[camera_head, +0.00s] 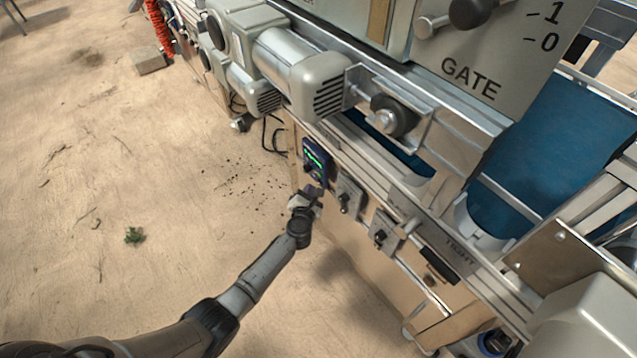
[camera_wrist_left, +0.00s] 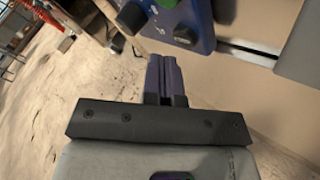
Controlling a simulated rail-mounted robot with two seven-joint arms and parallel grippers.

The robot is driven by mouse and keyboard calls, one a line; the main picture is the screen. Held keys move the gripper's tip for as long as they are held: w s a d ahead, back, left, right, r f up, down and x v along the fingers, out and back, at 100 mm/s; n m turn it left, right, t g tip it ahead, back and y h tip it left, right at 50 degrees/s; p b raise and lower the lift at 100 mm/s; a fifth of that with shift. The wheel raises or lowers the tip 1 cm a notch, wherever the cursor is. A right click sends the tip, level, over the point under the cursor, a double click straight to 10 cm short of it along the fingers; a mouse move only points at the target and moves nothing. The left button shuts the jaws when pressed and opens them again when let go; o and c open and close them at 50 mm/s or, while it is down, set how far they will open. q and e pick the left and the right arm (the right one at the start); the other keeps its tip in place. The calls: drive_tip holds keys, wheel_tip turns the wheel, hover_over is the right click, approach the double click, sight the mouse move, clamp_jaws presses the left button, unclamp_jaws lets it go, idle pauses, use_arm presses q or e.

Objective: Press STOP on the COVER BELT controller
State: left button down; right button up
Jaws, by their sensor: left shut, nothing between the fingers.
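A small blue controller (camera_head: 316,158) with a lit green display is mounted on the side of the machine in the head view. Its lettering is too small to read, so I cannot confirm that it is the COVER BELT controller. My left gripper (camera_head: 317,190) is just below its lower edge, shut and empty. In the left wrist view the lower part of the controller (camera_wrist_left: 193,14) shows at the top, with a dark round knob or button and a green button. The shut fingertips (camera_wrist_left: 164,60) point towards its lower edge; contact cannot be told. My right gripper is out of view.
Two grey switch boxes (camera_head: 348,197) (camera_head: 384,232) sit to the right of the controller along the machine's side. A grey motor (camera_head: 300,72) juts out above. A blue belt (camera_head: 560,140) runs at the right. The sandy floor (camera_head: 110,190) at the left is largely open.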

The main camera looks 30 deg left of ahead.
use_arm(q)
drive_tip(key=shift+s+a+p, duration=0.3)
drive_tip(key=shift+s+p, duration=0.05)
drive_tip(key=shift+s, duration=0.45)
drive_tip(key=shift+s+a+p, duration=0.25)
drive_tip(key=shift+s+p, duration=0.05)
drive_tip(key=shift+s, duration=0.45)
drive_tip(key=shift+s+a+p, duration=0.3)
drive_tip(key=shift+s+p, duration=0.05)
drive_tip(key=shift+s, duration=0.45)
